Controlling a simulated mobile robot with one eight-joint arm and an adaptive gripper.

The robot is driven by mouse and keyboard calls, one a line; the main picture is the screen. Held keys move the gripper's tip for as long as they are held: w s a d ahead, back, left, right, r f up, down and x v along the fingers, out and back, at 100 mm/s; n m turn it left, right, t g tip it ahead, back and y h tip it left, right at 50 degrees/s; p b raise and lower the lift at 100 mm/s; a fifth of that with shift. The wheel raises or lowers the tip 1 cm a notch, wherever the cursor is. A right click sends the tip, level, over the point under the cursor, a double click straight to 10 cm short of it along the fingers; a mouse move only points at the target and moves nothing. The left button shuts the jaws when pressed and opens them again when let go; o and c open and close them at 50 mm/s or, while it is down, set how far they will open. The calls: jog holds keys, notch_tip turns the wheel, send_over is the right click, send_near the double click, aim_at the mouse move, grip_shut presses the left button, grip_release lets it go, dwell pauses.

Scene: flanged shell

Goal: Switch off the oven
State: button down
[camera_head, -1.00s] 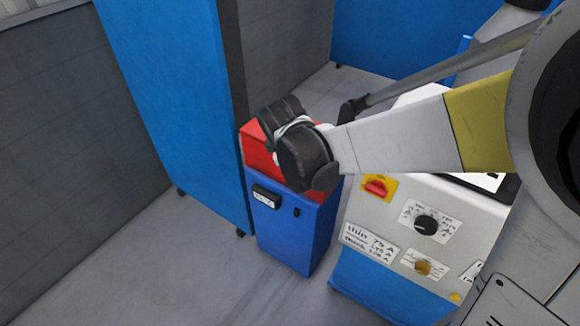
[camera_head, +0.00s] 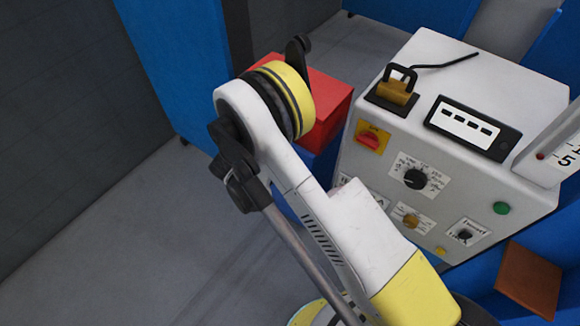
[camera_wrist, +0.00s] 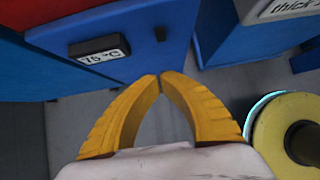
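The oven is a box with a red top (camera_head: 328,95) and a blue body, mostly covered by my arm in the head view. In the wrist view its blue front (camera_wrist: 150,62) carries a black-framed display (camera_wrist: 100,50) reading 75 °C. A small black switch (camera_wrist: 160,33) sits to the right of the display; its position is too small to tell. My gripper (camera_wrist: 159,75) has two yellow fingers with their tips together and nothing between them. The tips appear just below the switch in the picture; I cannot tell the distance. My gripper cannot be made out in the head view.
A white control cabinet (camera_head: 455,85) with a red knob (camera_head: 369,140), dials, a green button (camera_head: 501,208) and a padlock (camera_head: 394,90) stands right of the oven. Blue partition panels (camera_head: 178,60) stand behind and left. The grey floor (camera_head: 130,250) at left is clear.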

jog(key=shift+f, duration=0.25)
jog(key=w+d+r+b+x, duration=0.1)
jog(key=b+x, duration=0.4)
jog(key=x, duration=0.7)
jog(key=shift+w+d+b, duration=0.3)
jog(key=shift+w+b, duration=0.1)
jog(key=shift+w, duration=0.15)
jog(key=shift+r, duration=0.1)
